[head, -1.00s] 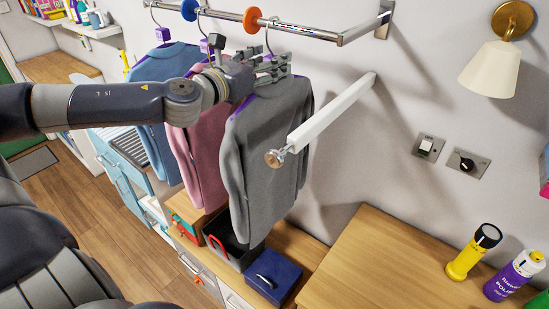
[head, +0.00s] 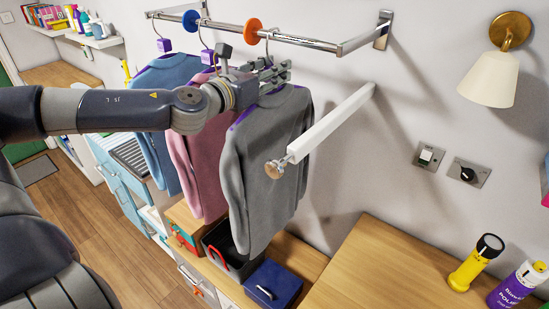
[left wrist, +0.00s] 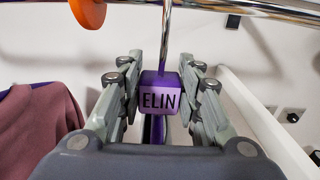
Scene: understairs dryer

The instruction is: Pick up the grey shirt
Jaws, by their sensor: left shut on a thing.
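The grey shirt (head: 268,160) hangs on a hanger under the chrome rail, in front of the pink shirt (head: 205,165) and blue shirt (head: 158,135). My left gripper (head: 272,74) is at the top of the grey shirt, by the hanger neck. In the left wrist view, its fingers (left wrist: 160,98) are shut on both sides of a purple block (left wrist: 160,95) marked ELIN, on the hanger's metal stem (left wrist: 166,35). The hook's contact with the rail is unclear. My right gripper is out of view.
The chrome rail (head: 305,41) carries a blue disc (head: 191,20) and an orange disc (head: 253,29). Below are a black box (head: 222,262), a dark blue box (head: 272,284) and a wooden worktop (head: 390,265).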

